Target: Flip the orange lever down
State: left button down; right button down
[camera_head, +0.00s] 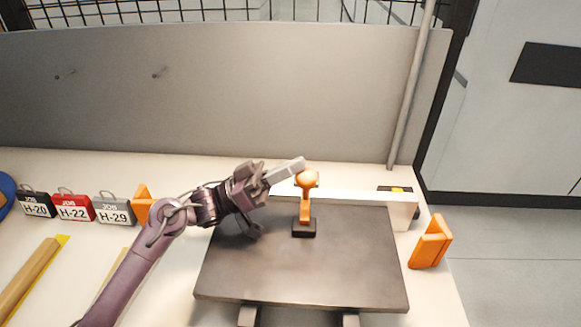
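The orange lever (305,205) stands upright on a small black base, with a round orange knob at its top. The base sits on a dark flat plate (300,265). My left gripper (284,172) comes in from the left, with its light grey fingers pointing right. The fingertips are beside the knob, at its upper left. I cannot tell whether they touch it or whether there is a gap between the fingers. My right gripper does not show.
Job tags H-20 (36,204), H-22 (73,207) and H-29 (114,209) stand at the left of the white table. Orange brackets (431,242) flank the plate. A white bar (362,205) runs behind the lever. A grey panel (220,95) closes off the back.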

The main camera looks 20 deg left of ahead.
pick_arm(q)
jog(key=shift+s+d+f, duration=0.1)
jog(key=shift+d+f, duration=0.05)
jog(key=shift+f, duration=0.15)
notch_tip(320, 180, up, 21)
jog(key=b, duration=0.1)
jog(key=shift+f, duration=0.2)
dwell(0.4)
